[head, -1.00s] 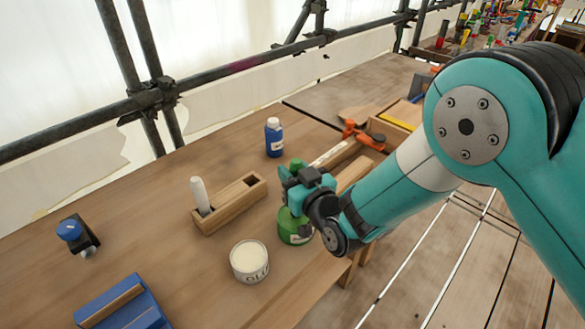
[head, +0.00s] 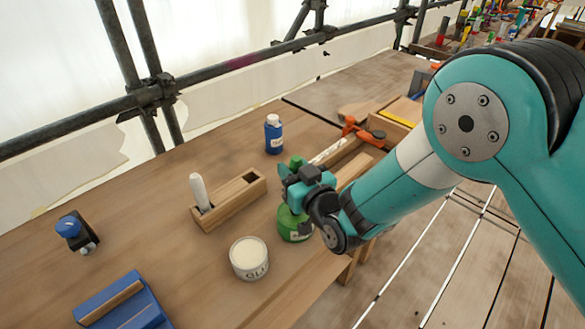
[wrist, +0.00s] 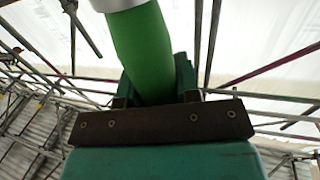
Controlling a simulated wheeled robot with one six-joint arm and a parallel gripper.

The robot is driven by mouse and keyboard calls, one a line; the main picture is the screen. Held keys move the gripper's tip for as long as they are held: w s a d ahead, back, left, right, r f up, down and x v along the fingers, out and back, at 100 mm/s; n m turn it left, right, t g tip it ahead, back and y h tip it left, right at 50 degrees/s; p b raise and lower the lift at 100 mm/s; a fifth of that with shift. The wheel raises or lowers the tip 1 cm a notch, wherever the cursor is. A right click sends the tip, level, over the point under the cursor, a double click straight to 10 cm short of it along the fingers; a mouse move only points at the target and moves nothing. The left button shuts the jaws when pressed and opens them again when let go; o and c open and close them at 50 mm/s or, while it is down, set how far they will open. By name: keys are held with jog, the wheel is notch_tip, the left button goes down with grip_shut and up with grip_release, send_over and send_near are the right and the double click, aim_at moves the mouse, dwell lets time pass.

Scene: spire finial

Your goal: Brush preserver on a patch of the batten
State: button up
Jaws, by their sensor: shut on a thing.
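My gripper (head: 292,180) is shut on a green-handled tool, seemingly the brush, above the right edge of the bench. In the wrist view the green handle (wrist: 146,50) stands between the jaws, with a pale part (wrist: 118,4) at the picture's top edge. No bristles can be made out. A green pot (head: 293,226), perhaps the preserver, stands right below my gripper, which partly hides it. A pale strip with whitish marks (head: 331,151), likely the batten, lies behind my gripper near the orange clamps (head: 352,128); my gripper hides its near end.
A white glue tin (head: 249,266) stands left of the green pot. A wooden block (head: 232,204) holding a white-handled tool (head: 200,190) and a blue bottle (head: 273,136) are behind. A blue tool (head: 75,232) and a blue-and-wood piece (head: 126,306) lie left.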

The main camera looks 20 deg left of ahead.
jog(key=shift+f+b, duration=0.5)
jog(key=shift+b, duration=0.05)
dwell(1.5)
notch_tip(320, 180, up, 7)
jog(key=p, duration=0.4)
jog(key=shift+r+p, duration=0.15)
jog(key=shift+p, duration=0.15)
dwell(0.7)
